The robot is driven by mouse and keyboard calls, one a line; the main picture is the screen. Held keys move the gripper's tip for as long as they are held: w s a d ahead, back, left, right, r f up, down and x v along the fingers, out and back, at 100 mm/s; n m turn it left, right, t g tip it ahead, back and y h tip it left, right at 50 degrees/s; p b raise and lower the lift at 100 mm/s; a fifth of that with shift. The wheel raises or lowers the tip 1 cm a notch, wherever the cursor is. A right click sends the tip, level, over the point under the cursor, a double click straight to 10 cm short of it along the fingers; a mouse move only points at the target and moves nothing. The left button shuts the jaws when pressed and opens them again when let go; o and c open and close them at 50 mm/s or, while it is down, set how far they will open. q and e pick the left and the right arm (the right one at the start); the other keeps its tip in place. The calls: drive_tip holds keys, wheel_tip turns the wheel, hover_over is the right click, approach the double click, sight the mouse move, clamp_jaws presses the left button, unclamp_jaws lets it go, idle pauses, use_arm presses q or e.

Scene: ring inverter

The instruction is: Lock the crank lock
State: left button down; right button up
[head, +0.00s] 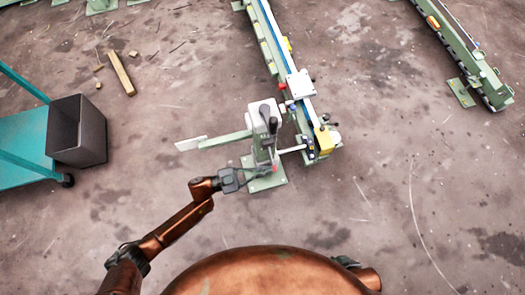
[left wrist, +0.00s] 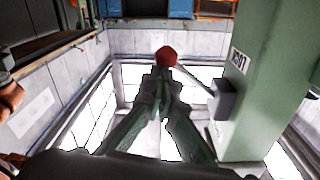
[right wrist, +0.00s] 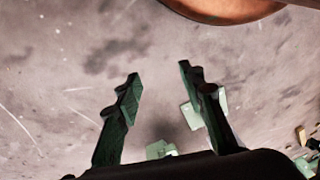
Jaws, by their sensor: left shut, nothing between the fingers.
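The green machine post (head: 266,158) stands on a base plate in the middle of the head view. In the left wrist view the post (left wrist: 256,85) is at the right, with a dark block on its side. A thin pale rod runs from this block to a round red knob (left wrist: 166,55), which looks like the crank lock's handle. My left gripper (left wrist: 163,78) is shut and empty, its fingertips just below the knob in the picture; contact is unclear. It reaches the post's near side in the head view (head: 258,177). My right gripper (right wrist: 157,78) is open and empty over the floor.
A long green rail (head: 274,40) runs back from the machine, with a yellow block (head: 324,140) at its near end. A dark bin (head: 78,132) on a teal cart stands left. Another rail (head: 465,50) is far right.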

use_arm(q)
drive_tip(key=shift+a, duration=0.1)
use_arm(e)
drive_tip(key=shift+r, duration=0.1)
